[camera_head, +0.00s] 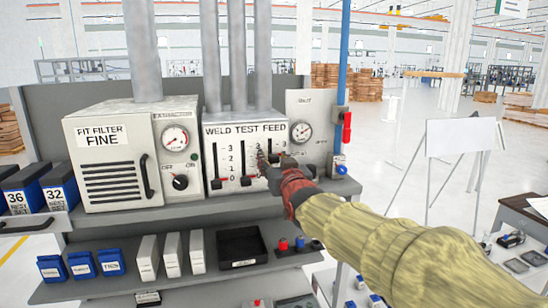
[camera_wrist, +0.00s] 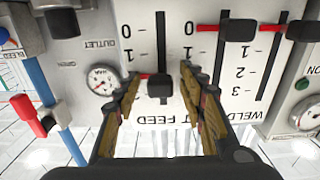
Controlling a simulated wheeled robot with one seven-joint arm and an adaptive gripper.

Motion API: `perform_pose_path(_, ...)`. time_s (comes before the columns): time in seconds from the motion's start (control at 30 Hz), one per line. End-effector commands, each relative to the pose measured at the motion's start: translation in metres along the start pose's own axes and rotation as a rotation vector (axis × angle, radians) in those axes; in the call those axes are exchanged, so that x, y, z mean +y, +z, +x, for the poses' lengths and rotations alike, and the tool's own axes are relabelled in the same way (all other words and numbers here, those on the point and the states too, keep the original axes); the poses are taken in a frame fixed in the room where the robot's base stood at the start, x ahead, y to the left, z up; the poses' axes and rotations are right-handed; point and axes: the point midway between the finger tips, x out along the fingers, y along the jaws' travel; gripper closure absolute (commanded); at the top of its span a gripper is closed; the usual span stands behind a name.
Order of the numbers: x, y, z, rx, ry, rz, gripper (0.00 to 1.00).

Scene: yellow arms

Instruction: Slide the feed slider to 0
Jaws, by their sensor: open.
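The white WELD TEST FEED panel (camera_head: 226,138) has three vertical slots with number scales. My gripper (camera_head: 275,160) is at the right slot, FEED, and hides most of its knob there. In the wrist view, which is upside down, the dark feed slider knob (camera_wrist: 160,88) with its red pointer sits past the 1 mark, around where 2 lies. The figure there is hidden by a finger. My gripper (camera_wrist: 160,85) is open, with one finger on each side of the knob. I cannot tell whether they touch it.
The test slider (camera_head: 246,181) and weld slider (camera_head: 216,184) stand at the bottom, by 0. A gauge panel (camera_head: 302,108) is close on the right, beside a blue pipe (camera_head: 343,60) with a red valve handle (camera_head: 347,128). A shelf with small boxes (camera_head: 172,255) lies below.

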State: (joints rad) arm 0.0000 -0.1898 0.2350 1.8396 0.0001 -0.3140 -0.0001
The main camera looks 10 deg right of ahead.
Motion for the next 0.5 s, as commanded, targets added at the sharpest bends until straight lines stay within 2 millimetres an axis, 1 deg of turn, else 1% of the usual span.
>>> perform_pose_path(0.23, 0.0000, 0.0001, 0.0006, 0.000, 0.000, 0.000, 0.59)
perform_pose_path(0.5, 0.0000, 0.0001, 0.0004, 0.000, 0.000, 0.000, 0.74)
